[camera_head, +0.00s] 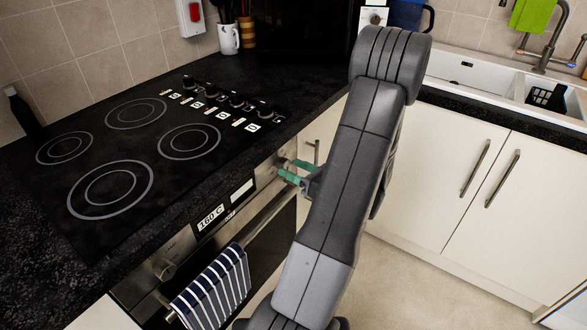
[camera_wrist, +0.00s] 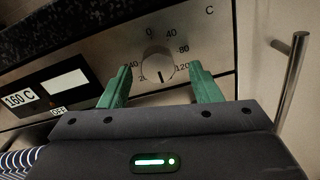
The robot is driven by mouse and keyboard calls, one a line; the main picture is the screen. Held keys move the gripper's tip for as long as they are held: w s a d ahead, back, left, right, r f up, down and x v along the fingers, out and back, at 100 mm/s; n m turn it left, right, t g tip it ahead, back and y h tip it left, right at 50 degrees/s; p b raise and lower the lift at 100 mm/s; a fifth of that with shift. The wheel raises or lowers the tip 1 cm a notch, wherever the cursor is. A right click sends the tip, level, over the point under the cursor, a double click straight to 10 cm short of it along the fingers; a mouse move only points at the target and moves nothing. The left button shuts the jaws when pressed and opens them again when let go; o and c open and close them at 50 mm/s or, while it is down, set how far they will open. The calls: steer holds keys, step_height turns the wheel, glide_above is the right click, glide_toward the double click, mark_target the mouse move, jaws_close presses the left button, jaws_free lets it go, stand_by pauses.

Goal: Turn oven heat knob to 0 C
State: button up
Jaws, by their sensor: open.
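The oven heat knob (camera_wrist: 159,64) is a round silver dial on the steel oven panel, with a dark pointer line facing down. The scale around it shows 0 at the top, then 40, 80 and 120 down the right. The oven display (camera_head: 211,218) reads 160 C; the same reading shows in the wrist view (camera_wrist: 20,98). My gripper (camera_head: 296,172) is open at the panel's right end. In the wrist view its green fingers (camera_wrist: 160,72) stand either side of the knob, with visible gaps. The fingers' contact with the panel cannot be told. In the head view the knob is mostly hidden behind the gripper.
A second knob (camera_head: 163,269) sits at the panel's left end. A striped towel (camera_head: 213,290) hangs on the oven handle (camera_head: 266,218) below. The hob (camera_head: 130,150) lies above the panel. A vertical cupboard handle (camera_wrist: 291,90) is right of my gripper.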

steer(key=shift+w+a, duration=0.1)
steer(key=shift+a, duration=0.3)
steer(key=shift+c, duration=0.3)
steer(key=c, duration=0.9)
steer(key=shift+f+n+b, duration=0.1)
steer(key=shift+n+b, duration=0.2)
steer(key=shift+b, duration=0.1)
